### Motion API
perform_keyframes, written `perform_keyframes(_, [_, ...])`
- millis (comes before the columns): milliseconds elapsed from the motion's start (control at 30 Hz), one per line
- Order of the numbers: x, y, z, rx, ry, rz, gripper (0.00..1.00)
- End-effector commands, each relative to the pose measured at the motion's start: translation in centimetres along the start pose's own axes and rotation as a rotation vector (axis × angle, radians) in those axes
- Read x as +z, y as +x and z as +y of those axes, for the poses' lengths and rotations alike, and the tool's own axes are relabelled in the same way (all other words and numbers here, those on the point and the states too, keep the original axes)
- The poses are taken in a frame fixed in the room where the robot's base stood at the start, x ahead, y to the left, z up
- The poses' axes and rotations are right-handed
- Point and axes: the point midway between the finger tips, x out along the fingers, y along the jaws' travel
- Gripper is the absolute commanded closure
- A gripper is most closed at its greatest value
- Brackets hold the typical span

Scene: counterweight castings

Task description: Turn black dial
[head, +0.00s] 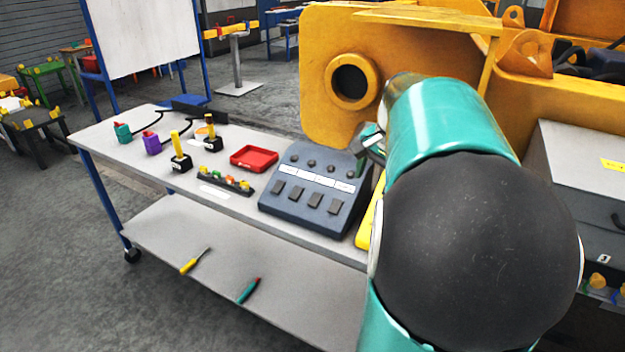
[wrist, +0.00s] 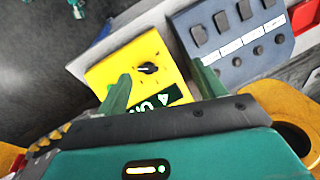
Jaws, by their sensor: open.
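The black dial (wrist: 148,69) sits on the face of a yellow box (wrist: 112,68) in the wrist view. It carries a light pointer mark. A dark display with green characters (wrist: 160,99) lies below it, partly hidden by my gripper. My gripper (wrist: 161,70) is open, with one green finger to each side of the dial; I see no contact with it. In the head view only a yellow edge of the box (head: 370,222) shows beside my arm, and the dial is hidden. My gripper also shows in the head view (head: 368,146), largely covered by my arm.
A grey panel (head: 305,205) with switches and knobs stands close beside the yellow box on the cart (head: 125,145). A red tray (head: 254,158) and small coloured parts lie farther left. A large yellow casting (head: 320,80) rises behind the cart.

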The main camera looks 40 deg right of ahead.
Motion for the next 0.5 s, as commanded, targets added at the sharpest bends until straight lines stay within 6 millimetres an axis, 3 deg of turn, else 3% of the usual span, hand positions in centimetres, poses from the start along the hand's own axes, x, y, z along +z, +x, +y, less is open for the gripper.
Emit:
perform_keyframes(33, [-2.2, 0.1, 1.4, -0.003, 0.072, -0.01, 0.31])
perform_keyframes(100, [-4.3, 0.2, 2.8, -0.01, 0.144, -0.02, 0.31])
perform_keyframes(200, [-6.0, 0.3, 4.0, -0.017, 0.209, -0.03, 0.31])
perform_keyframes(367, [-6.7, 1.0, 4.4, -0.02, 0.234, -0.036, 0.31])
perform_keyframes(500, [-6.6, 2.9, 4.2, -0.018, 0.233, -0.037, 0.31])
